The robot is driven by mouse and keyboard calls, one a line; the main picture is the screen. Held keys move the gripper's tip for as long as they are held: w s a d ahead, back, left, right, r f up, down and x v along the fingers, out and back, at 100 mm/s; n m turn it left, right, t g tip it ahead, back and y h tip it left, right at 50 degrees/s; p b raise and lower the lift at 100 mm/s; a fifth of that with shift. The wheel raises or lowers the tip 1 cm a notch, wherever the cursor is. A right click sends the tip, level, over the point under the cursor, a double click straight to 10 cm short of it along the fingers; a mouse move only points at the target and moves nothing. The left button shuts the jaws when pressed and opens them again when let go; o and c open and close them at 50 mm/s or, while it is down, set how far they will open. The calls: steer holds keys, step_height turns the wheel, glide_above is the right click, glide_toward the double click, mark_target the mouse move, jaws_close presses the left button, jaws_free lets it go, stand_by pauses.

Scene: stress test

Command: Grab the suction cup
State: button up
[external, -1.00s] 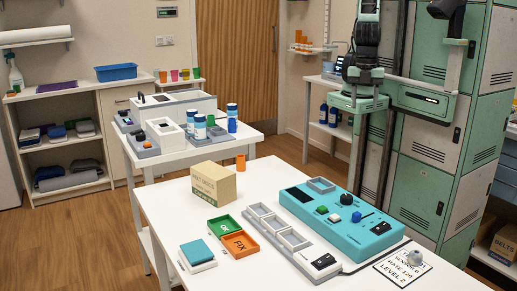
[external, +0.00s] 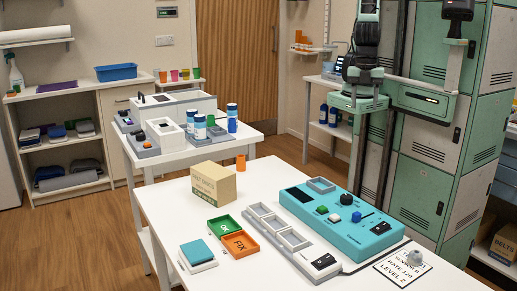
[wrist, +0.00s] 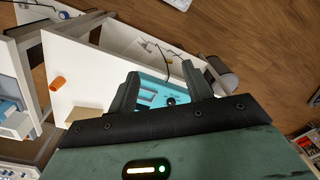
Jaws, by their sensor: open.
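A small grey rounded piece (external: 416,257), which looks like the suction cup, sits on the white printed card (external: 397,271) at the right front of the table. I cannot make it out in the wrist view. My gripper (wrist: 157,82) is open, its two dark fingers apart with nothing held between them. In the wrist view the teal device (wrist: 150,84) shows beyond and between the fingers, well away from them. The fingertips cannot be clearly told in the external view.
The teal control box (external: 345,216) stands left of the card, beside a grey compartment strip (external: 263,212). Green (external: 222,224) and orange (external: 240,243) trays, a cardboard box (external: 213,182) and an orange cup (external: 241,163) are further left.

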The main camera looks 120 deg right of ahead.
mark_target(416, 253)
steer(key=shift+o, duration=0.4)
steer(key=w+a+f+m+t+y+b, duration=0.1)
steer(key=w+a+f+t+y+b, duration=0.2)
steer(key=a, duration=1)
steer(key=w+a+f+m+t+y+b, duration=0.15)
steer(key=w+a, duration=0.45)
steer(key=a, duration=0.6)
steer(key=w+a+f+m+t+y+b, duration=0.1)
steer(key=w+a+f+t+y+b, duration=0.25)
steer(key=a, duration=0.95)
steer(key=s+a+f+m+t+h+b, duration=0.25)
steer(key=a+f+t+h, duration=0.2)
steer(key=f, duration=0.35)
steer(key=s+d+f+m+t+h+b, duration=0.2)
steer(key=s+f+t+h, duration=0.2)
steer(key=s+f, duration=0.25)
steer(key=w+f+p, duration=0.1)
steer(key=w, duration=1)
steer(key=w+f+p, duration=0.1)
steer(key=w, duration=0.5)
steer(key=shift+w+d+f+p, duration=0.15)
steer(key=shift+w+f+p, duration=0.1)
steer(key=shift+f+p, duration=0.1)
steer(key=c, duration=1)
